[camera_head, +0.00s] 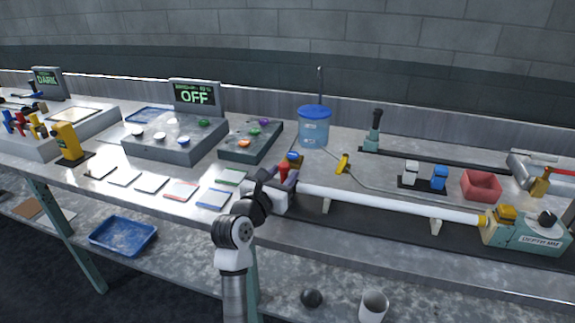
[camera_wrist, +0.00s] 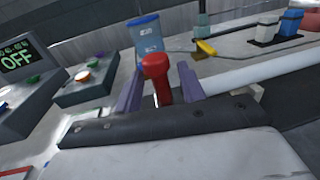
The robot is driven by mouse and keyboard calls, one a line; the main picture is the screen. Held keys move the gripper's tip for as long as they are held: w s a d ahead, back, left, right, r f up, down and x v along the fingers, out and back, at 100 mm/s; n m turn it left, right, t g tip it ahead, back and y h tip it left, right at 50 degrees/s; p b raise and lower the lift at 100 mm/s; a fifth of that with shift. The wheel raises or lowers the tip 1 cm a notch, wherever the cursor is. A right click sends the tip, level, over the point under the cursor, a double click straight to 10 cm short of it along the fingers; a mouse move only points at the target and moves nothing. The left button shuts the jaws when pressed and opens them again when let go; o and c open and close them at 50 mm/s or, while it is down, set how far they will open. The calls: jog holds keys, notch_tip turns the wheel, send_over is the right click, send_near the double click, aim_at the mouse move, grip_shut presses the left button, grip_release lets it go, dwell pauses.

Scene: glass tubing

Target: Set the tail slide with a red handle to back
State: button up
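The red handle (camera_head: 284,172) of the tail slide stands at the left end of the long white tube (camera_head: 390,203). In the wrist view the red handle (camera_wrist: 157,75) is upright, with a rounded top. My gripper (camera_wrist: 160,84) has one purple finger on each side of it, with narrow gaps showing, so it looks open around the handle. In the head view my gripper (camera_head: 281,174) reaches the handle from the front. The handle's base and most of the slide's body are hidden behind my gripper and wrist.
A blue-lidded container (camera_head: 314,128) stands behind the handle, and a yellow valve lever (camera_head: 343,163) is to its right. A teal depth block (camera_head: 525,234) sits at the tube's right end. Button panels (camera_head: 252,141) and flat tiles (camera_head: 213,198) lie to the left.

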aim_at(282, 175)
jog(key=shift+x, duration=1.65)
grip_shut()
